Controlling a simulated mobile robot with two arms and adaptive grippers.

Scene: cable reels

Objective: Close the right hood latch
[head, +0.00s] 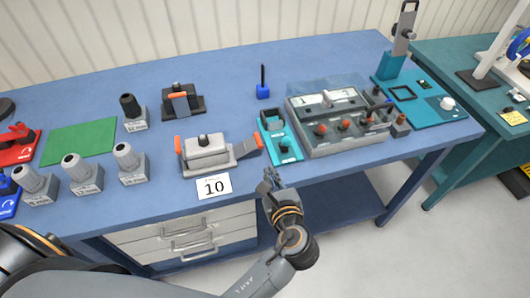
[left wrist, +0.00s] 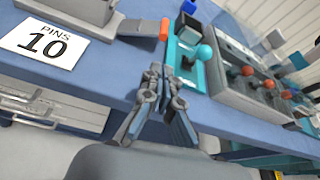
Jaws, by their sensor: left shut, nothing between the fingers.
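The grey connector hood (head: 206,147) sits on the blue bench behind a white card marked 10. Its right latch (head: 247,147) is a grey lever with an orange tip, leaning outward to the right, away from the hood. The left latch (head: 178,146) stands close against the hood's side. In the left wrist view the right latch's orange tip (left wrist: 164,30) shows at the top. My left gripper (head: 270,181) is shut and empty at the bench's front edge, in front of and apart from the latch; its fingers (left wrist: 158,82) also show in the wrist view.
A teal fixture with a teal-knobbed lever (head: 284,146) stands just right of the latch. A grey control box (head: 330,123) with several orange knobs lies farther right. The number card (head: 213,187) lies in front of the hood.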

